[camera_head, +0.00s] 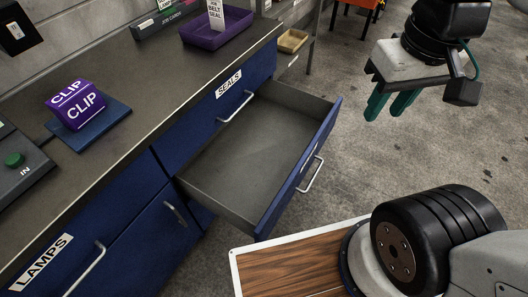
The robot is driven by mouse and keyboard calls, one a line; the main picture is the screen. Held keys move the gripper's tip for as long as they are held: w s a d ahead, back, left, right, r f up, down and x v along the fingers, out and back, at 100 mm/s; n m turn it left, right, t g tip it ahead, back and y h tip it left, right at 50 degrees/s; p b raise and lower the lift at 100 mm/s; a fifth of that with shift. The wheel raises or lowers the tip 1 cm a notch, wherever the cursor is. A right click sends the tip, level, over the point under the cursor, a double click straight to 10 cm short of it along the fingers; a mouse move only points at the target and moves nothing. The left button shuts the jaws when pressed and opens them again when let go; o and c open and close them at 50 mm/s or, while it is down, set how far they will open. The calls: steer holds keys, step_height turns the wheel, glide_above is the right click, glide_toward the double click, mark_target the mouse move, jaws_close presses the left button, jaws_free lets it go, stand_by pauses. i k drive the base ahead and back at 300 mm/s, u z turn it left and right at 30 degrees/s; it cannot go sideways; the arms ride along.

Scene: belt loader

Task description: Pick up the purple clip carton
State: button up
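The purple clip carton (75,104) has white "CLIP" lettering on its top and front. It sits on a dark blue pad (115,115) on the counter at the left. My gripper (386,113) hangs over the floor at the upper right, far from the carton. Its two green fingers point down with a gap between them and nothing in it.
A drawer labelled SEALS (235,160) stands pulled out and empty, between the counter (150,85) and my gripper's side. A purple tray (215,38) with a card is at the counter's back. A control box (18,172) is beside the pad.

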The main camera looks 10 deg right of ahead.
mark_target(76, 104)
steer(key=u, duration=1.3)
steer(key=k, duration=1.2)
steer(key=z, duration=0.5)
steer(key=i, duration=1.45)
steer(key=u, duration=0.7)
